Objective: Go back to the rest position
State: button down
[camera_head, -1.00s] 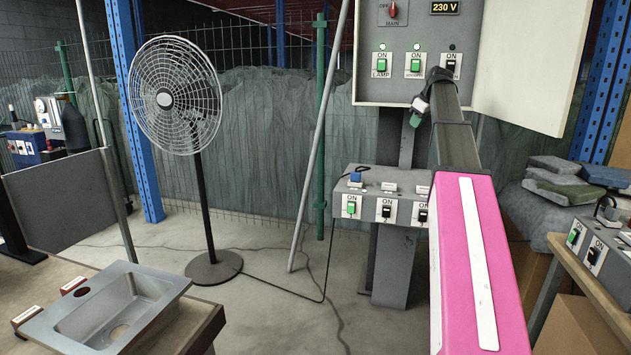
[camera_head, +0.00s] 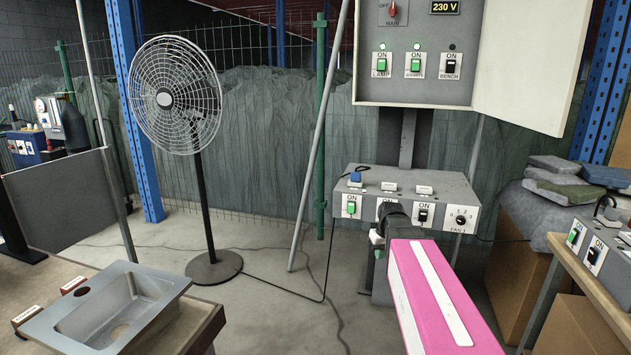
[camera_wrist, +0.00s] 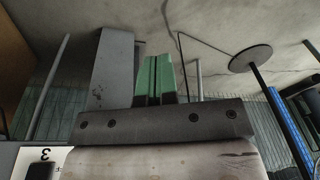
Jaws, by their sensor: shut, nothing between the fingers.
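My gripper (camera_head: 379,252) is low in front of the grey switch box, at the end of my pink arm. In the wrist view its two green fingers (camera_wrist: 155,78) are together with nothing between them. The grey switch box (camera_head: 455,190) stands behind the gripper, which partly covers its middle switch; I cannot tell whether they touch. The upper panel (camera_head: 415,85) is clear of my arm, with its LAMP switch (camera_head: 381,65) and middle switch (camera_head: 415,65) lit green and its BENCH switch (camera_head: 451,67) dark.
A standing fan (camera_head: 175,95) is left of centre, with a cable on the floor. A metal sink (camera_head: 120,305) sits on a bench at lower left. Cardboard boxes (camera_head: 515,270) and another switch box (camera_head: 600,250) are at right. The floor between the bench and my arm is open.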

jog(key=s+a+f+m+g+h, duration=0.1)
jog(key=s+a+f, duration=0.3)
jog(key=s+f, duration=0.8)
jog(key=s+m, duration=0.1)
jog(key=s, duration=0.2)
